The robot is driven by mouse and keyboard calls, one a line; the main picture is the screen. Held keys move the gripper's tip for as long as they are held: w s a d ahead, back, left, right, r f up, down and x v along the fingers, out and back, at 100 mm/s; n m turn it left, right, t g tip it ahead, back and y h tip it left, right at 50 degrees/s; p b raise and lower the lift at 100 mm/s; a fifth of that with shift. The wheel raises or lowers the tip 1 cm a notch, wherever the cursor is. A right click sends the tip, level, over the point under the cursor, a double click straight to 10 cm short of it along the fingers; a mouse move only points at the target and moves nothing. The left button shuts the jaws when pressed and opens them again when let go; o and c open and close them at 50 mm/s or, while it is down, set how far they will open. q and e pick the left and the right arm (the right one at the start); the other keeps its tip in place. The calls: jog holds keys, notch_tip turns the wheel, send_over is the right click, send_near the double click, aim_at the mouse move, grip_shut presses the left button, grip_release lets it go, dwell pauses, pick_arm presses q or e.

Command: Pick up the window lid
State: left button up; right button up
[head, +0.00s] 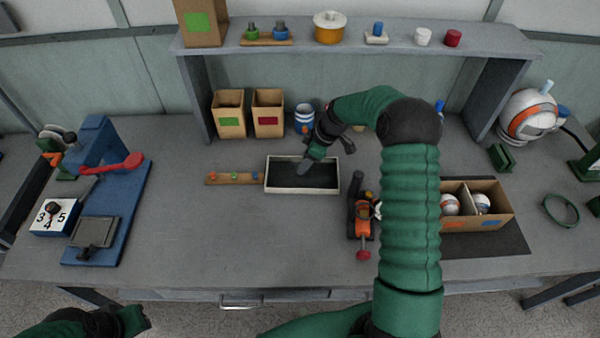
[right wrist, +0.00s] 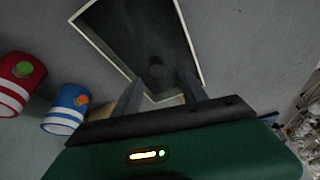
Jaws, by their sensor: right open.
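The window lid (head: 274,187) looks like a flat rectangle with a thin cream frame and a dark pane, lying on the middle of the bench. It fills the upper middle of the right wrist view (right wrist: 140,40). My right gripper (head: 308,164) is over its back edge, reaching down from the right. In the right wrist view my right gripper (right wrist: 161,92) is open, its two fingers spread near the lid's near short edge, with nothing held. Contact with the frame cannot be told. My left gripper (head: 138,318) is at the bottom left, away from the lid, its fingers unclear.
A strip with small coloured pegs (head: 234,178) lies left of the lid. An orange clamp-like tool (head: 364,220) stands to its right. Two cardboard boxes (head: 229,115) and a blue striped cup (head: 304,121) are behind. A blue press (head: 118,205) is at left; the front middle is clear.

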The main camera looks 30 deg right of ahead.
jog(key=x, duration=0.3)
jog(key=shift+d+f, duration=0.2)
jog(key=shift+f, duration=0.25)
jog(key=shift+d+f, duration=0.15)
jog(key=shift+d, duration=0.35)
jog(key=shift+s, duration=0.1)
jog(key=shift+c, duration=1.1)
jog(key=shift+a, duration=0.35)
jog(key=c, duration=0.4)
jog(key=shift+a, duration=0.2)
grip_shut()
pick_arm(q)
jog(key=shift+d+r, duration=0.3)
jog(key=shift+r, duration=0.05)
pick_arm(e)
jog(key=shift+d, duration=0.1)
